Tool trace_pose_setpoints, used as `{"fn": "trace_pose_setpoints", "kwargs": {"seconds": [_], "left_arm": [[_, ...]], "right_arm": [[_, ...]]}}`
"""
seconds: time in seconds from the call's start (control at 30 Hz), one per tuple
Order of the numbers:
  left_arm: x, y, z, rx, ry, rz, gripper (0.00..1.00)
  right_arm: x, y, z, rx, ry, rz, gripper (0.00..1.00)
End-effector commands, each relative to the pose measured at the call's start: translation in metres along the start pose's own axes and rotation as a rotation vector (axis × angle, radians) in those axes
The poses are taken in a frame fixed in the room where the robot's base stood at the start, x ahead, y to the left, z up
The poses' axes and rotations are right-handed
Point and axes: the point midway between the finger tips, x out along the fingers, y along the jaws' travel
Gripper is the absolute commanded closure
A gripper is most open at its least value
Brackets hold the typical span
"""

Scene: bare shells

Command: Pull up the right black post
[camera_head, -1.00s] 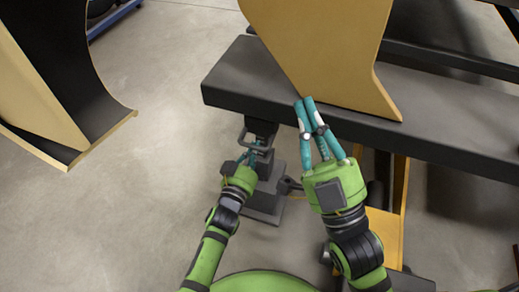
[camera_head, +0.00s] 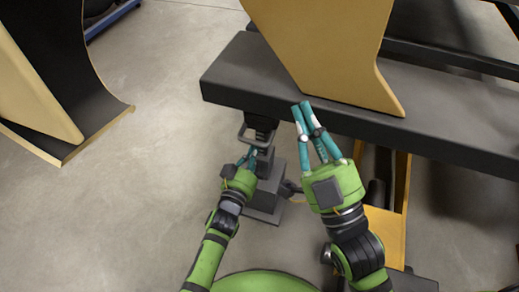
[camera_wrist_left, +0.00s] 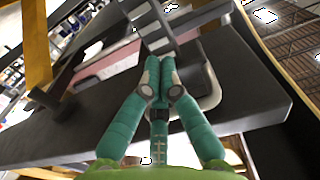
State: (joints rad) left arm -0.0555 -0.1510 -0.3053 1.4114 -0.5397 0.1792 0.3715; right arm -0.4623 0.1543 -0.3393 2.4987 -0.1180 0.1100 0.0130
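A black post (camera_head: 263,160) stands on a stepped dark base (camera_head: 264,200) below the front of the long black beam, with a squarish loop handle (camera_head: 250,136) on its upper part. My left gripper (camera_head: 251,152) is at the post's left side, just below the loop; its teal fingers converge. In the left wrist view my left gripper (camera_wrist_left: 159,62) has its tips together, with a grey loop (camera_wrist_left: 207,88) beside and behind them and a dark ribbed piece (camera_wrist_left: 148,22) beyond. I see nothing clearly held. My right gripper (camera_head: 301,106) is shut and empty, its tips by the beam's front edge.
The black beam (camera_head: 232,78) runs across to the right and bears a tan panel (camera_head: 320,45). A yellow frame (camera_head: 398,185) stands under it at right. A curved black and tan piece (camera_head: 100,105) stands at left. The floor between is clear.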

Motion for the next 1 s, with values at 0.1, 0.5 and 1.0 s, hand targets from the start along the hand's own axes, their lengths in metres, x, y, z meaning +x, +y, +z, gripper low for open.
{"fn": "trace_pose_setpoints", "kwargs": {"seconds": [0.1, 0.5, 1.0], "left_arm": [[-0.012, 0.0, -0.002, -0.001, -0.004, -0.001, 1.0], [-0.053, -0.001, -0.002, -0.001, -0.004, -0.001, 1.0], [-0.088, 0.0, 0.0, 0.0, -0.002, -0.001, 1.0]], "right_arm": [[0.005, 0.001, -0.008, 0.0, 0.001, 0.0, 1.0], [0.015, 0.002, -0.025, 0.0, 0.0, 0.0, 1.0], [0.022, 0.003, -0.036, 0.0, 0.0, 0.0, 1.0]]}}
